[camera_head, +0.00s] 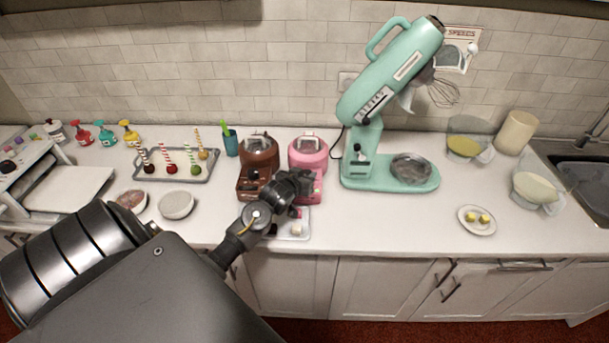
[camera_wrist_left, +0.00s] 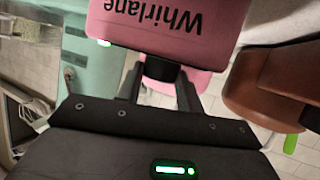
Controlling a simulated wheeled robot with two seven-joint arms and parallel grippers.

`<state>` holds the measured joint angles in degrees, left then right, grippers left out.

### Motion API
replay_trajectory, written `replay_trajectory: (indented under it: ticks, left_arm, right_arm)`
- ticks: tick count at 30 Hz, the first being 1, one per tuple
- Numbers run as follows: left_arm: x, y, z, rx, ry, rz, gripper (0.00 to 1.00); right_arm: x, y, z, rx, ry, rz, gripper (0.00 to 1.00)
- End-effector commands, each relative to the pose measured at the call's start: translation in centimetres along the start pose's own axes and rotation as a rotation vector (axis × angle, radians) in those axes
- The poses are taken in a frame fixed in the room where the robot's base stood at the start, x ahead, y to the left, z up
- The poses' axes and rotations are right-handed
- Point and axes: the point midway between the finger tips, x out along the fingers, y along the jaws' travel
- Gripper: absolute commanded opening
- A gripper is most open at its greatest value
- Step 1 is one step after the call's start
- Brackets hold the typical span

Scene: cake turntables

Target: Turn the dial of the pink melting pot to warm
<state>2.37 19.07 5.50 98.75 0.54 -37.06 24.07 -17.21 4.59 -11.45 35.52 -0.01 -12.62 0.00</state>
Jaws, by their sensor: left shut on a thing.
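The pink melting pot (camera_head: 308,153) stands on the counter against the back, right of the brown pot. My left gripper (camera_head: 306,184) is at its front, covering the dial and much of the front panel in the head view. In the left wrist view the pot's pink front (camera_wrist_left: 170,22) carries upside-down "Whirlane" lettering and a lit green light. There the left gripper (camera_wrist_left: 160,82) is shut on a dark dial (camera_wrist_left: 160,68) below the lettering. The dial's pointer and setting marks cannot be read. My right gripper is not in view.
The brown melting pot (camera_head: 258,152) stands close on the left. The mint stand mixer (camera_head: 385,170) is close on the right. A small tray (camera_head: 300,235) lies in front, below my gripper. A tray of cake pops (camera_head: 208,172) is further left.

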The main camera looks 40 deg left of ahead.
Motion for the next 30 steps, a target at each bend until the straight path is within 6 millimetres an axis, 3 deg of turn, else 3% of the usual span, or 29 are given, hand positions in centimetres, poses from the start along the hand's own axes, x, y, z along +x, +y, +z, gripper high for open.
replay_trajectory:
  ticks: [8, 20, 30]
  left_arm:
    - [0.0, 0.5, -0.1, -0.062, 0.007, -0.126, 0.14]
    - [0.1, 1.1, -0.2, -0.192, 0.025, -0.449, 0.14]
    - [0.4, 1.1, 0.0, -0.282, 0.045, -0.672, 0.14]
  right_arm:
    - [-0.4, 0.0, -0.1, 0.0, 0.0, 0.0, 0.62]
    - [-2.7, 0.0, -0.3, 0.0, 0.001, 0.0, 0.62]
    - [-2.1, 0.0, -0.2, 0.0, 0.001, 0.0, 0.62]
